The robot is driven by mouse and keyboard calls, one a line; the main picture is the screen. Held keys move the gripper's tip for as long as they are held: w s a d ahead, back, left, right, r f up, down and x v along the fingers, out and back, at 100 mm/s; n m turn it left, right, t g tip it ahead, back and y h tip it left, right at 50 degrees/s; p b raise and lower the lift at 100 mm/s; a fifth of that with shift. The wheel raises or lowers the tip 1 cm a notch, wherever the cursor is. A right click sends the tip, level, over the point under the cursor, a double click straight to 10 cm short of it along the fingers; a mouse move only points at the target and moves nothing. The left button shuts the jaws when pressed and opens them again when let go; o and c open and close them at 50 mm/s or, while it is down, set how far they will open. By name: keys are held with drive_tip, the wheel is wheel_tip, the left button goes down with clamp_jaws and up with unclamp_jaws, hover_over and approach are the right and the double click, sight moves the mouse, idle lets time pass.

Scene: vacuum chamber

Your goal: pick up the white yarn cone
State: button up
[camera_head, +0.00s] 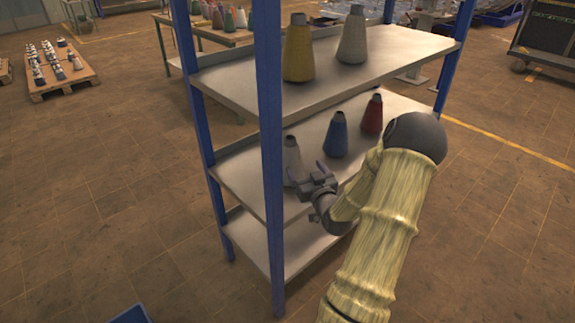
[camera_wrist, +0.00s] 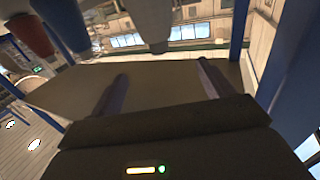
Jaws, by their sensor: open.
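A white yarn cone (camera_head: 292,152) stands upright on the middle shelf, just behind the front left post; its lower part is partly hidden by my gripper. My gripper (camera_head: 307,173) is open and empty, close in front of this cone. In the wrist view, where things appear upside down, the white cone (camera_wrist: 151,18) hangs from the top edge, its narrow end beyond the gap between my two fingers (camera_wrist: 162,70). It is not between them. A second pale cone (camera_head: 352,38) stands on the top shelf.
A blue cone (camera_head: 335,137) and a red cone (camera_head: 372,115) stand to the right on the middle shelf. A yellow cone (camera_head: 298,50) stands on the top shelf (camera_head: 245,80). The blue front post (camera_head: 271,170) is close left of my gripper. The bottom shelf (camera_head: 300,248) looks bare.

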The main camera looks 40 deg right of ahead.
sight(291, 146)
drive_tip(key=x, duration=1.1)
drive_tip(key=shift+w+d, duration=0.15)
drive_tip(key=shift+w, duration=0.2)
drive_tip(key=shift+w+d, duration=0.1)
drive_tip(key=shift+w, duration=0.1)
drive_tip(key=shift+b+x, duration=0.35)
drive_tip(key=shift+x, duration=2.25)
drive_tip(key=shift+d, duration=0.2)
drive_tip(key=shift+s, duration=0.1)
drive_tip(key=c, duration=1.7)
